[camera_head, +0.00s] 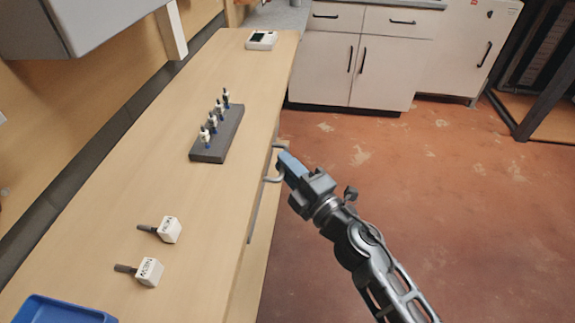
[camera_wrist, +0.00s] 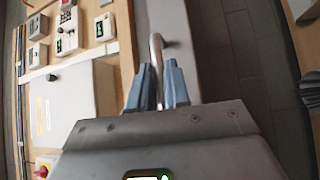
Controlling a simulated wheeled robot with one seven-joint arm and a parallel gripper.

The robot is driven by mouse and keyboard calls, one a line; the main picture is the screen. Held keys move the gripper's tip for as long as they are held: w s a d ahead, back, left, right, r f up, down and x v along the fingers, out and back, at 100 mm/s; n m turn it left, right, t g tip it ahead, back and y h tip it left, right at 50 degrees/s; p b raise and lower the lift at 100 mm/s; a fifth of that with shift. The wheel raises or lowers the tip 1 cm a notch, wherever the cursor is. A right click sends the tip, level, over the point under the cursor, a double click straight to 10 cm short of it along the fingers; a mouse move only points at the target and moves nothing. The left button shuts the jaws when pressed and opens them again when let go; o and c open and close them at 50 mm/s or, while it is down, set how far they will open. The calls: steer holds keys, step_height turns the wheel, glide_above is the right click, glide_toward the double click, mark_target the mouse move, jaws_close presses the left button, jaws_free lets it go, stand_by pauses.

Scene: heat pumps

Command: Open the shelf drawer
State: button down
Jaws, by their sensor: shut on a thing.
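The shelf drawer's front runs along the right side of the long wooden bench, below its top. A grey bar handle (camera_head: 271,178) stands out from that side, and it also shows in the wrist view (camera_wrist: 156,52). My gripper (camera_head: 287,166) is at the handle, beside the bench edge. In the wrist view its two blue fingers (camera_wrist: 157,88) are closed around the handle bar. The drawer front is mostly hidden in the head view by the steep angle, and I cannot tell whether there is a gap.
The wooden bench (camera_head: 170,205) holds a dark block (camera_head: 220,143) with several small fittings, two white labelled cubes (camera_head: 168,230) (camera_head: 149,272) and a blue tray (camera_head: 62,311). White cabinets (camera_head: 350,60) stand at the back. The reddish floor (camera_head: 430,190) right of the bench is clear.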

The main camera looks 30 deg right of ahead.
steer(key=s+d+p, duration=0.3)
steer(key=s+d, duration=0.6)
steer(key=d, duration=0.3)
steer(key=shift+s+d+p, duration=0.15)
steer(key=shift+d+p, duration=0.25)
steer(key=c, duration=1.2)
jaws_free()
steer(key=shift+o, duration=0.2)
steer(key=s+d+f+b, duration=0.1)
steer(key=s, duration=0.6)
steer(key=shift+s, duration=0.35)
